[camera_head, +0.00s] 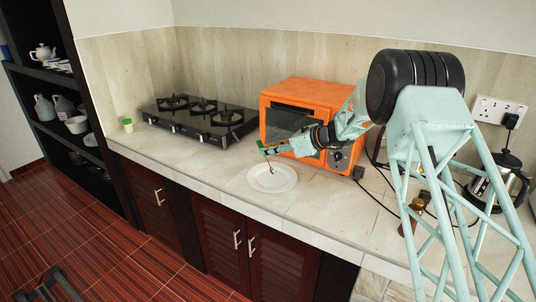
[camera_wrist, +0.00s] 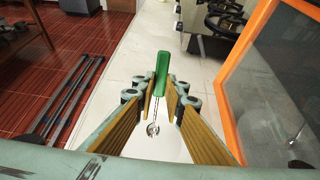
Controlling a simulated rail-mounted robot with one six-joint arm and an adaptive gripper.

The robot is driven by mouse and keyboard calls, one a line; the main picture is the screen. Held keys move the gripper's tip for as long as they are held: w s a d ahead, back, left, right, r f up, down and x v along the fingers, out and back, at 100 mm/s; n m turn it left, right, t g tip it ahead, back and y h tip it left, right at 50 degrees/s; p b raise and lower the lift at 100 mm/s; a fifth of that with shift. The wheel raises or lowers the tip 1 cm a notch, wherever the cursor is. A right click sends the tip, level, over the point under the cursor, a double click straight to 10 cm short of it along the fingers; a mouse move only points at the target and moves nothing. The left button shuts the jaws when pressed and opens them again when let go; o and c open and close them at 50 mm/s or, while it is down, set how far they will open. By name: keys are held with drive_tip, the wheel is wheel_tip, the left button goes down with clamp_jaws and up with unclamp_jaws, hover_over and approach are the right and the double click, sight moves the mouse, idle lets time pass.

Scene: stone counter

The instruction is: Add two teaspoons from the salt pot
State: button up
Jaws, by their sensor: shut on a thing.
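My gripper (camera_wrist: 160,97) is shut on the green handle of a thin metal spoon (camera_wrist: 162,70). The spoon's stem runs down to a small bowl end. In the head view my gripper (camera_head: 266,149) is above the white plate (camera_head: 285,183), with the spoon (camera_head: 268,163) hanging down over it. The plate also shows under the fingers in the wrist view (camera_wrist: 172,150). I cannot tell whether the spoon touches the plate or holds anything. A small pale jar with a green top (camera_head: 127,125), perhaps the salt pot, stands at the counter's left end.
An orange oven (camera_head: 310,95) stands just behind and right of my gripper. A black gas hob (camera_head: 200,118) is left of it. A kettle (camera_head: 497,185), a small brown bottle (camera_head: 410,218) and cables are at right. The counter's front left is clear.

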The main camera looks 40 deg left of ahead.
drive_tip(key=shift+w+d+r+y+b, duration=0.15)
drive_tip(key=shift+d+y+b, duration=0.45)
drive_tip(key=shift+b, duration=1.65)
drive_tip(key=shift+d+r+y+b, duration=0.15)
drive_tip(key=shift+d+y+b, duration=0.45)
drive_tip(key=shift+b, duration=1.6)
drive_tip(key=shift+a+r+p, duration=0.2)
drive_tip(key=shift+a+p, duration=0.05)
drive_tip(key=shift+p, duration=0.05)
drive_tip(key=shift+a+r+p, duration=0.1)
drive_tip(key=shift+a+p, duration=0.05)
drive_tip(key=shift+p, duration=0.35)
drive_tip(key=shift+a+p, duration=0.1)
drive_tip(key=shift+p, duration=0.35)
drive_tip(key=shift+s+a+h+p, duration=0.2)
drive_tip(key=shift+a+h+p, duration=1.15)
drive_tip(key=shift+p, duration=4)
